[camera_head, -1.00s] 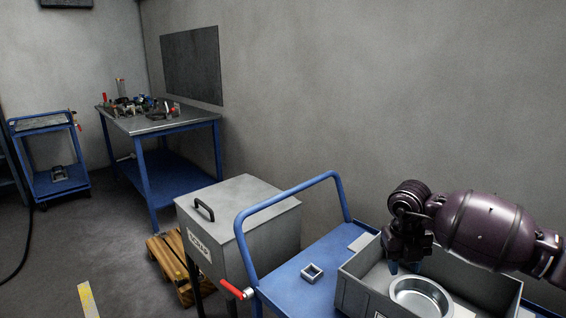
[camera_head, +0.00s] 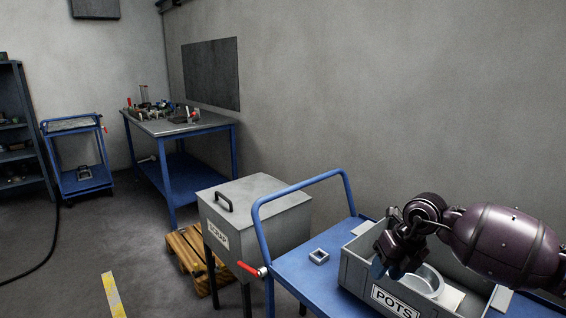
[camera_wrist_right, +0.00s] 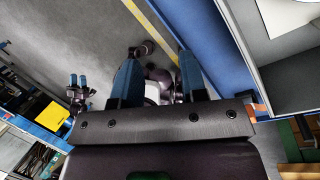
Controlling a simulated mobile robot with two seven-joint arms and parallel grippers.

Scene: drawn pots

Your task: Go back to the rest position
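My right gripper (camera_head: 388,270), with blue fingertips, hangs over the front left corner of the grey POTS crate (camera_head: 352,270). In the right wrist view its two fingers (camera_wrist_right: 157,75) stand wide apart with nothing held between them. A round silver pot (camera_head: 428,282) sits inside the crate, partly hidden by the gripper and the crate wall. My left gripper is out of the head view. In the right wrist view it shows small at the left (camera_wrist_right: 78,82), its two blue fingers apart and empty.
The crate stands on a blue trolley (camera_head: 300,268) with a raised handle and a small square metal frame (camera_head: 319,256). A grey SCRAP bin (camera_head: 255,205) stands left of it, by a wooden pallet (camera_head: 186,254). A blue workbench (camera_head: 180,128) is farther back.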

